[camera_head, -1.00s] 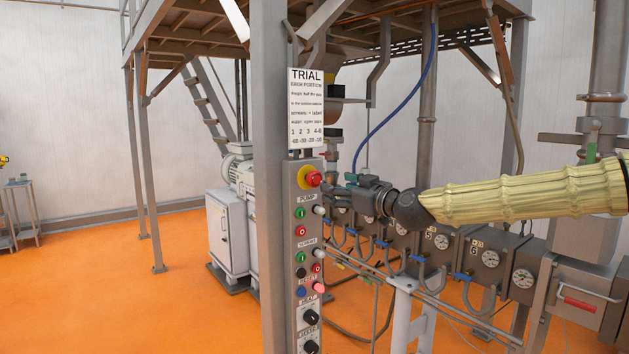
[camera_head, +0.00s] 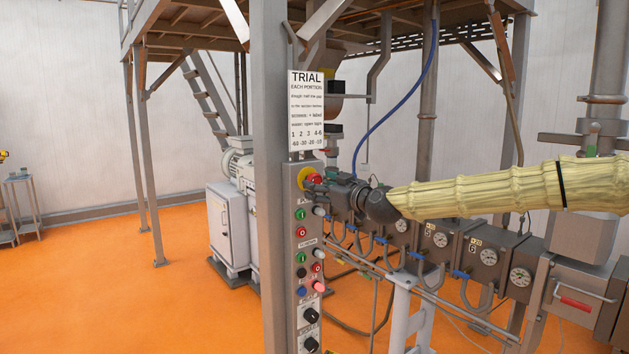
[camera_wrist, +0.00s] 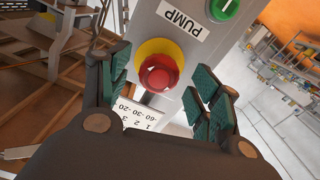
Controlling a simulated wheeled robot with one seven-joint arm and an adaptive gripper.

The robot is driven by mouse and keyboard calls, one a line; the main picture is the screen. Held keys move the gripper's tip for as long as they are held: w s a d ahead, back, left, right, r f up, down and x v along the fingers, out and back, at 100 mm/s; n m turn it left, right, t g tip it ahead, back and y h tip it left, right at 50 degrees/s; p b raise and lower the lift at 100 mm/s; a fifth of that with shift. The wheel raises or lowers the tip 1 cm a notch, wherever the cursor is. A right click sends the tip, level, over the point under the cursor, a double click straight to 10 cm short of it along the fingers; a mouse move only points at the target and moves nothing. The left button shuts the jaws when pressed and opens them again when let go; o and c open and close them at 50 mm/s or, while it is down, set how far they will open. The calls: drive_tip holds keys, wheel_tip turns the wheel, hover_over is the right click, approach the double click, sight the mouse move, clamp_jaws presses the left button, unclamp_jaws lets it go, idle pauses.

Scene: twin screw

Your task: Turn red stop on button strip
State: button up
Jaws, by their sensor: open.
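The red stop (camera_head: 315,180) is a round mushroom button on a yellow disc at the top of the grey button strip (camera_head: 308,246). In the wrist view the red stop (camera_wrist: 159,73) lies between the open green-padded fingers of my gripper (camera_wrist: 162,88), with the yellow disc behind it. No finger clearly touches it; the exact gap in depth is hard to tell. In the head view my gripper (camera_head: 326,187) reaches in from the right, its fingertips beside the red stop and partly over the label below it.
Below the red stop are a green button (camera_head: 300,214), several other buttons and two black knobs (camera_head: 311,316). A TRIAL sign (camera_head: 307,110) hangs just above. A grey post (camera_head: 271,180) stands left of the strip. Machine barrels with gauges (camera_head: 437,245) run behind my arm.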

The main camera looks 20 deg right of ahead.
drive_tip(key=shift+p+x, duration=0.6)
drive_tip(key=shift+x, duration=0.95)
